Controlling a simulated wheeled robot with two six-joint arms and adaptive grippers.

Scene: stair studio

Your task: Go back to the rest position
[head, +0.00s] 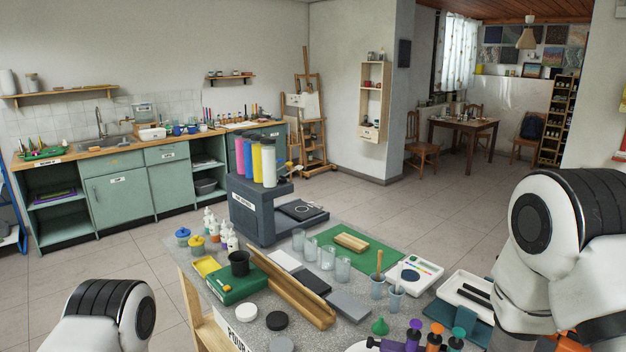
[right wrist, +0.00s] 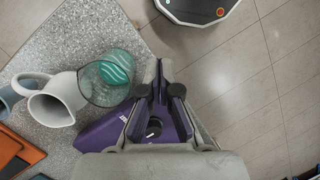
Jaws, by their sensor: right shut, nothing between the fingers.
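My right gripper (right wrist: 161,68) shows in the right wrist view with its fingers together and nothing between them. It is over the edge of a grey speckled tabletop (right wrist: 95,28), with tiled floor beyond. A purple item (right wrist: 105,132) with a dark round part shows below and behind the fingers; I cannot tell what it is. In the head view, parts of my two arms show at the lower left and the right, but neither gripper is visible there. My left gripper is in neither view.
In the right wrist view, a clear glass (right wrist: 108,78) with teal inside and a pale mug (right wrist: 57,101) stand left of my fingers. In the head view, the table holds a green mat (head: 385,262), a wooden trough (head: 290,287) and several bottles.

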